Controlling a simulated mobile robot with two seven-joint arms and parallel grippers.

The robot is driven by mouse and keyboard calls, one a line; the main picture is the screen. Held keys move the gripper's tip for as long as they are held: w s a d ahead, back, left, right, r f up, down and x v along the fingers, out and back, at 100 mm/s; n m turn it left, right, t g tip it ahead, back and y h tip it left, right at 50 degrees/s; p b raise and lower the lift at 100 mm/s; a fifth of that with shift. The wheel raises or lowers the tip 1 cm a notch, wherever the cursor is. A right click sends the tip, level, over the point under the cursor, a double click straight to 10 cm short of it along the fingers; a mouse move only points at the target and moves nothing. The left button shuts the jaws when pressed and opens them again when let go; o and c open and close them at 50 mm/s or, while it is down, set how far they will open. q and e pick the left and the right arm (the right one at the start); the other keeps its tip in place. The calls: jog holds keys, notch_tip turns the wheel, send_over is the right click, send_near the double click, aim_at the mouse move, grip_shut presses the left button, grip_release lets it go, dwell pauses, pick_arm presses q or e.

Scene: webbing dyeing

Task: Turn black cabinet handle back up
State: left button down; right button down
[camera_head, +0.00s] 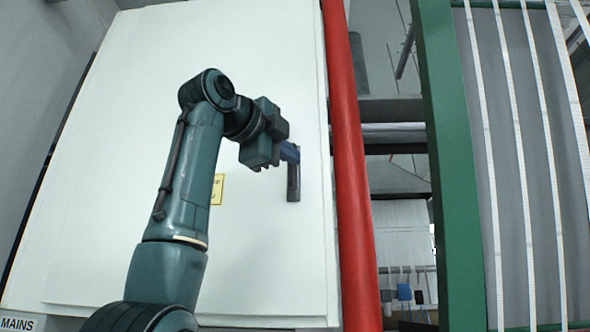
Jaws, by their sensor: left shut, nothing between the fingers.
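The black cabinet handle (294,184) is a dark upright strip near the right edge of the large white cabinet door (120,150). Its lower part shows; its upper part is partly hidden behind my left gripper (290,153). My left gripper reaches in from the left, with its bluish fingers shut and nothing seen between them. The fingertips are at the upper part of the handle; I cannot tell whether they touch it. My right gripper is not in view.
A red vertical pipe (350,180) runs just right of the cabinet. A green post (452,160) and white webbing strips (516,120) stand farther right. A yellow label (217,189) is on the door, partly behind my arm. A MAINS sign (18,324) is at lower left.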

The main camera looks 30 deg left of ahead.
pick_arm(q)
jog(key=w+p, duration=0.4)
jog(key=w, duration=0.6)
jog(key=a, duration=0.1)
jog(key=s+a, duration=0.1)
jog(key=a, duration=0.1)
jog(key=shift+s, duration=0.1)
